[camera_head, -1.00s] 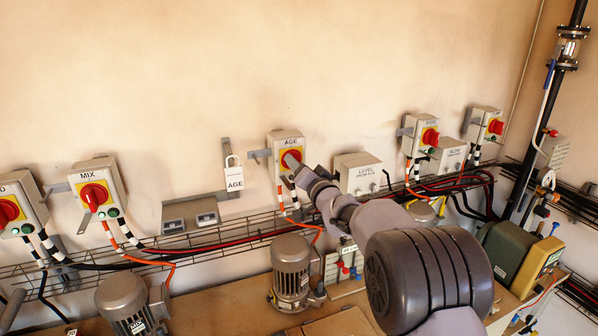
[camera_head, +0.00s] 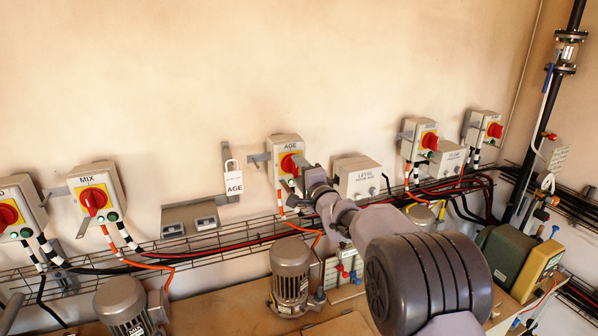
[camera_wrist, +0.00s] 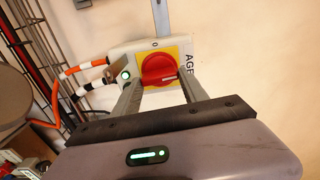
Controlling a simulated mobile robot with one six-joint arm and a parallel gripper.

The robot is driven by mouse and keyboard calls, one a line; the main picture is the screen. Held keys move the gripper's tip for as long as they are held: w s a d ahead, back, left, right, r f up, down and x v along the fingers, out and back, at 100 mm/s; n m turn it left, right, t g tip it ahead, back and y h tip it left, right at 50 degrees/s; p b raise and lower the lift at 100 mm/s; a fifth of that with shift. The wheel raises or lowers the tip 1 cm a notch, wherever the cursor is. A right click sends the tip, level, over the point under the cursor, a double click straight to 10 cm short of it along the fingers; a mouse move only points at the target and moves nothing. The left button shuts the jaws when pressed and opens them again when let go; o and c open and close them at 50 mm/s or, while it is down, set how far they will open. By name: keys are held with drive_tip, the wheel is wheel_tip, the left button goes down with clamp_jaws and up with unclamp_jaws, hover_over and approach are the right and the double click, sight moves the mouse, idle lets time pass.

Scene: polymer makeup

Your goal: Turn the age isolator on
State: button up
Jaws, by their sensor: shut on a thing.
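The AGE isolator is a pale box (camera_head: 286,145) on the wall with a yellow plate and a red rotary knob (camera_head: 288,163). The AGE label is above the knob. In the wrist view the box (camera_wrist: 122,52) appears turned sideways, with the red knob (camera_wrist: 158,68) in the middle. My gripper (camera_wrist: 162,82) has its two fingers at the near side of the knob, shut on it. In the head view my gripper (camera_head: 301,168) reaches the knob from the lower right and hides part of the box's lower right.
A padlock tagged AGE (camera_head: 233,180) hangs to the left on a grey bracket. The MIX isolator (camera_head: 97,190) is further left, and a LEVEL box (camera_head: 357,178) stands close on the right. A wire cable tray (camera_head: 200,240) and a motor (camera_head: 291,275) lie below.

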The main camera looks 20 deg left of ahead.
drive_tip(key=shift+m, duration=0.4)
drive_tip(key=o, duration=1.4)
drive_tip(key=b+v, duration=0.2)
drive_tip(key=v, duration=1.5)
drive_tip(key=shift+s+d, duration=0.15)
drive_tip(key=shift+d, duration=0.05)
drive_tip(key=shift+d, duration=0.1)
